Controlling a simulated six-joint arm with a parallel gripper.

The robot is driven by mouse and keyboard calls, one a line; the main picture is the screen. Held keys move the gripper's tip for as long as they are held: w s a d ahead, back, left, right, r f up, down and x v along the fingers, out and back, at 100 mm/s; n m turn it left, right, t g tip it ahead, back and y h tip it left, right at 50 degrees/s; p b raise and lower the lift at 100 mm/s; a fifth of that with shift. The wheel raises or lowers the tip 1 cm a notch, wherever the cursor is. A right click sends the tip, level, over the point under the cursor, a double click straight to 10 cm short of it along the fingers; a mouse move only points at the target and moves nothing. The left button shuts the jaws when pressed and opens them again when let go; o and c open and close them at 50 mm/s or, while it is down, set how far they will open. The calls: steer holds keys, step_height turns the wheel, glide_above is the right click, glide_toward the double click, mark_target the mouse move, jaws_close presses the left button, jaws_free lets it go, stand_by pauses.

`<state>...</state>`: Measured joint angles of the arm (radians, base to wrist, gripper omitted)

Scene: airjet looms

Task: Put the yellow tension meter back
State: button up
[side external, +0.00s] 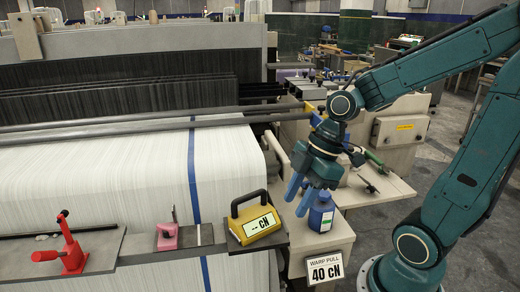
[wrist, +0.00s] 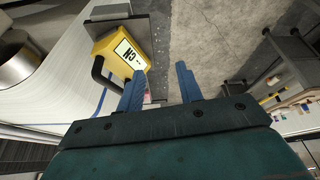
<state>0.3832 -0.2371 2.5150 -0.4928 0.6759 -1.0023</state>
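The yellow tension meter (side external: 255,224) sits at the right end of the grey ledge along the loom's front. It has a black handle and a pale display reading "-- CN". In the wrist view the meter (wrist: 120,50) shows upper left of the fingers, with its handle toward the left finger. My gripper (side external: 297,201) is open and empty, with its blue fingers pointing down, to the right of the meter and apart from it in the side view. The wrist view shows a clear gap between the fingers (wrist: 160,72).
A blue bottle (side external: 321,211) stands close to the fingers on a beige block (side external: 323,242) with a "WARP PULL 40 CN" sign (side external: 325,269). A pink tool (side external: 167,236) and a red clamp (side external: 70,250) stand on the ledge. White warp (side external: 110,170) lies behind.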

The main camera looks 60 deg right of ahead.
steer(key=s+d+r+m+t+h, duration=0.1)
steer(key=s+r+m+t+h, duration=0.1)
steer(key=s+r+m, duration=0.4)
steer(key=shift+d+r+m+t+h, duration=0.3)
steer(key=shift+r+m+h, duration=0.7)
steer(key=shift+m, duration=1.5)
steer(key=shift+a+r, duration=0.1)
